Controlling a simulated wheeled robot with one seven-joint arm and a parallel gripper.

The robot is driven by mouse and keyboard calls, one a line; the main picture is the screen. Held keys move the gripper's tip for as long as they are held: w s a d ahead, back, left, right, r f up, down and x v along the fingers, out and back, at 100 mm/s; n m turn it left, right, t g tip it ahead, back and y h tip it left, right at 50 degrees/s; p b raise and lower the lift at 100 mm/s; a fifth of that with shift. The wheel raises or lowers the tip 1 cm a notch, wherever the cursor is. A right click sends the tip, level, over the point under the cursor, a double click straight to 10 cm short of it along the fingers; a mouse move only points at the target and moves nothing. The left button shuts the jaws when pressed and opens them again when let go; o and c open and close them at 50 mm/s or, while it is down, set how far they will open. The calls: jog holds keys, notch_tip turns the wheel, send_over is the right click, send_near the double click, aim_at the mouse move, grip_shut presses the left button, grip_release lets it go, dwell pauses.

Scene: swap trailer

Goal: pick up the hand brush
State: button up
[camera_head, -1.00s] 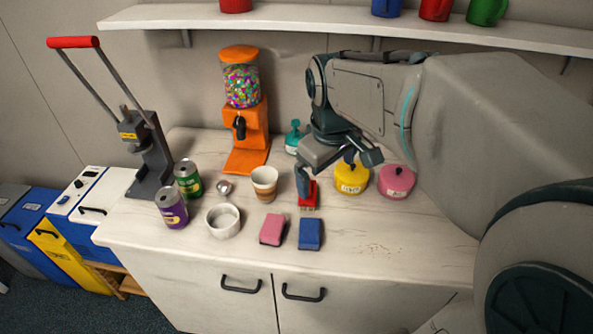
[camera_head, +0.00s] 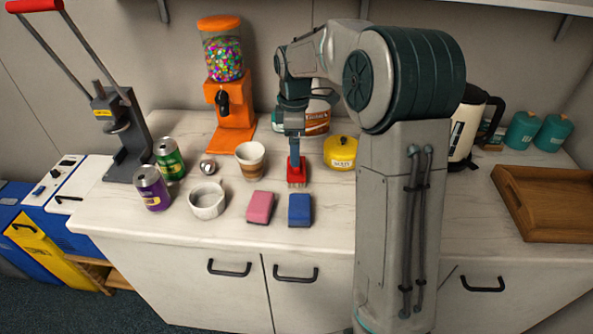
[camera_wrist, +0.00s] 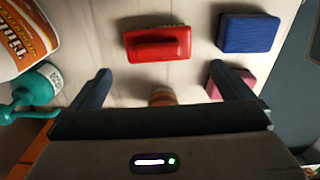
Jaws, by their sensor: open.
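The hand brush (camera_head: 296,172) is red with pale bristles and lies on the white counter, right of the paper cup. In the wrist view the red brush (camera_wrist: 157,43) shows whole, with its raised handle grip. My gripper (camera_head: 294,148) points down at the brush in the head view and overlaps its far end there. In the wrist view my gripper (camera_wrist: 160,70) is open and empty, its fingers spread wider than the brush. The brush sits beyond the fingertips, roughly centred between their lines. I cannot tell the remaining height gap.
A blue sponge (camera_head: 300,210) and pink sponge (camera_head: 260,207) lie in front of the brush. A paper cup (camera_head: 250,161) stands left, a yellow tin (camera_head: 341,152) right. A white tub (camera_head: 310,118) and orange candy dispenser (camera_head: 223,90) stand behind. A wooden tray (camera_head: 550,205) is far right.

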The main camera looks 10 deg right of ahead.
jog(key=f, duration=0.8)
jog(key=shift+w+d+f+p, duration=0.1)
jog(key=shift+d+f+p, duration=0.1)
jog(key=shift+f+p, duration=0.2)
jog(key=c, duration=0.8)
